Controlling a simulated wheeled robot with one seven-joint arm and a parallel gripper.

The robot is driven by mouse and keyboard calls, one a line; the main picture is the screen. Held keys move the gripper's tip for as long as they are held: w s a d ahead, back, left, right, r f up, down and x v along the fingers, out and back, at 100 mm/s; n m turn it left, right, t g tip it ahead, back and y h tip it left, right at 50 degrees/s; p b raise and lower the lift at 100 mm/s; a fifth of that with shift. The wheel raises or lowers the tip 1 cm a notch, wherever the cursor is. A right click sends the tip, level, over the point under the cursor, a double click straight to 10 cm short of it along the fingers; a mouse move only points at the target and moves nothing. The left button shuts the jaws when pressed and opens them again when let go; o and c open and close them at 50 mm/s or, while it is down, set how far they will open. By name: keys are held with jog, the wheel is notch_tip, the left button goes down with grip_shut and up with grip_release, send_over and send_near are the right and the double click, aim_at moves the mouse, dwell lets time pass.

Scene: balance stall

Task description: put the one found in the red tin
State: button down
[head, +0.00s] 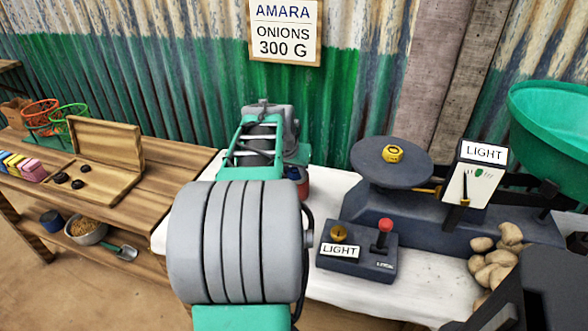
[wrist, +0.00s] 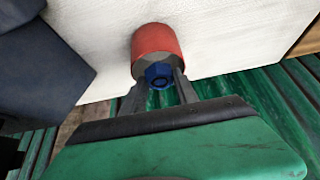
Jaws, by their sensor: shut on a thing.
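The red tin (wrist: 158,40) stands on the white cloth in the wrist view. In the head view only a small part of the tin (head: 304,189) shows behind my arm. My gripper (wrist: 158,80) is shut on a blue hexagonal nut (wrist: 159,72), held between the fingertips. The nut overlaps the end of the tin in the wrist view; I cannot tell whether it is above the mouth or inside it. In the head view my arm covers the fingertips.
A balance with a round pan (head: 370,168) holds a brass nut (head: 393,153); its sign (head: 484,152) reads LIGHT. A dark control box (head: 357,250) with a red-topped lever stands in front. Potatoes (head: 495,262) lie right. A wooden bench (head: 180,172) with a tray stands left.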

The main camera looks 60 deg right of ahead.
jog(key=shift+f+b, duration=0.3)
jog(key=shift+f, duration=0.3)
jog(key=c, duration=1.2)
grip_release()
jog(key=shift+r, duration=0.1)
jog(key=shift+r+p, duration=0.35)
jog(key=w+p+v, duration=0.1)
jog(key=p+v, duration=0.1)
jog(key=v, duration=1)
jog(key=w+a+f+n+t+y, duration=0.1)
jog(key=w+a+f+n, duration=0.25)
jog(key=a, duration=0.45)
jog(key=w+a+f+n+y, duration=0.1)
jog(key=w+a+f+n, duration=0.15)
jog(key=w+a, duration=0.4)
jog(key=w+a+f+n+t+y, duration=0.1)
jog(key=w+a+f+n, duration=0.15)
jog(key=a, duration=0.65)
jog(key=s+a+f+n+y, duration=0.1)
jog(key=a+n, duration=0.3)
jog(key=a, duration=0.5)
jog(key=s+a+f+n+y, duration=0.2)
jog(key=a+f+n, duration=0.2)
jog(key=a, duration=0.5)
jog(key=shift+s+a+f, duration=0.25)
jog(key=shift+a+f, duration=0.05)
jog(key=shift+f, duration=0.05)
